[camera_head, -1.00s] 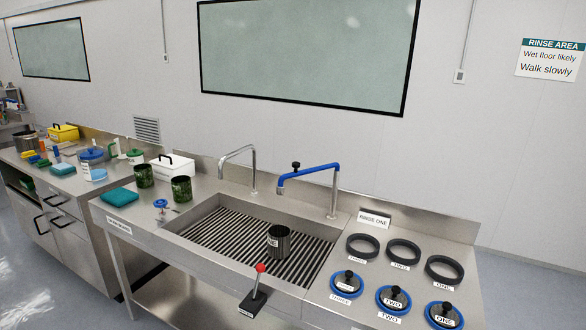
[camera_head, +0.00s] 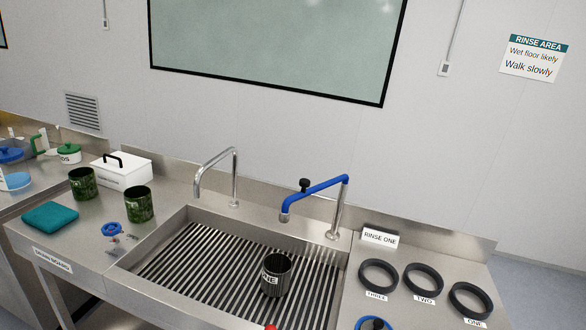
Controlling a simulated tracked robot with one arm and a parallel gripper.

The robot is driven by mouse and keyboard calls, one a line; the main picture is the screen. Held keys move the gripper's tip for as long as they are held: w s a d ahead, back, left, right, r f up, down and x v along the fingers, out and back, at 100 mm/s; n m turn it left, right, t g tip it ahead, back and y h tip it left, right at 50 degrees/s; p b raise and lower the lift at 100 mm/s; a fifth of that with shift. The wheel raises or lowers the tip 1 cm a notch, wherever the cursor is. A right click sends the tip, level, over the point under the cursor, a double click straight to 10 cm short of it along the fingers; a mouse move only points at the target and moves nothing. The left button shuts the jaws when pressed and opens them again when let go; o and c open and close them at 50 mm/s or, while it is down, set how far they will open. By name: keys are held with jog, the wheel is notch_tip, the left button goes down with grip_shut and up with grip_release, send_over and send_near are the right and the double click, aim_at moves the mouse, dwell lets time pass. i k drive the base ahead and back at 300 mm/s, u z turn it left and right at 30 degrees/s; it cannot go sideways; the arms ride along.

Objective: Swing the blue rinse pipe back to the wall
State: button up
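The blue rinse pipe (camera_head: 317,195) is the blue swing arm on a steel post (camera_head: 336,215) at the back right of the sink. It points left and out over the slatted sink (camera_head: 215,262), away from the wall (camera_head: 270,135). A black knob (camera_head: 304,185) stands on top near its outlet end, and the outlet turns down. My gripper is not in view, so its state does not show.
A plain steel tap (camera_head: 220,170) stands left of the pipe. A dark cup (camera_head: 277,275) stands on the slats below the pipe. Black rings (camera_head: 424,281) lie on the right counter beside a "RINSE ONE" sign (camera_head: 380,237). Green mugs (camera_head: 139,204) and a white box (camera_head: 122,169) stand left.

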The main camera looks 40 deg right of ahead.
aim_at(284, 215)
jog(key=z, duration=0.4)
jog(key=i, duration=1)
jog(key=z, duration=0.6)
